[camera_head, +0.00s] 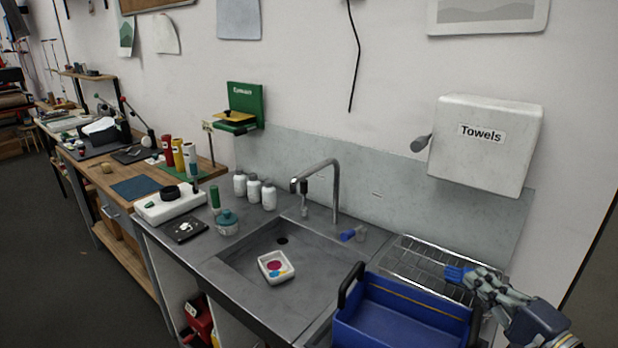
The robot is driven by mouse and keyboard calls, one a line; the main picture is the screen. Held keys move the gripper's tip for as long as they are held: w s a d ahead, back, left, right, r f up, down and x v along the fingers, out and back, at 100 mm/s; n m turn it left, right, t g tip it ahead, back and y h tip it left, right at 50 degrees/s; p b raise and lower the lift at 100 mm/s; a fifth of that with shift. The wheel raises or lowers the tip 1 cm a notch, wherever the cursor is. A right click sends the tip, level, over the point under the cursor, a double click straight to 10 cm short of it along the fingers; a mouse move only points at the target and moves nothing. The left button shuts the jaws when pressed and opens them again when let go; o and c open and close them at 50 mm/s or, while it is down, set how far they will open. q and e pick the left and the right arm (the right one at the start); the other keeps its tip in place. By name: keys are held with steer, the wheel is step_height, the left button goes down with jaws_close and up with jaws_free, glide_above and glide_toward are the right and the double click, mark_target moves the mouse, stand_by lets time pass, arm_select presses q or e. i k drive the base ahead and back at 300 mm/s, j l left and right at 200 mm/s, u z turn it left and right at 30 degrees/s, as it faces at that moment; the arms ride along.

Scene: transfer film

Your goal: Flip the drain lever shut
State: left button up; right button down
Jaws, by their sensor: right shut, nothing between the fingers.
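A stainless sink (232,268) is set in the metal counter, with a dark drain hole (282,240) in its floor. A small blue-handled lever (349,235) stands on the rim behind the sink, right of the faucet (335,185); it looks like the drain lever, but its exact position is too small to tell. My right gripper (459,275) comes in from the lower right. My left gripper is not in view.
A blue caddy (395,325) with a black handle stands in front of my right gripper. A wire rack (405,258) lies behind it. A white paint dish (275,267) sits in the sink. Several white bottles (254,190) stand behind the sink. A towel dispenser (490,160) hangs above.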

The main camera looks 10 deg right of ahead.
mark_target(304, 193)
steer(key=i+j, duration=0.25)
steer(key=i, duration=0.25)
steer(key=i+j, duration=0.25)
steer(key=i, duration=0.25)
steer(key=i+j, duration=0.25)
steer(key=i, duration=0.25)
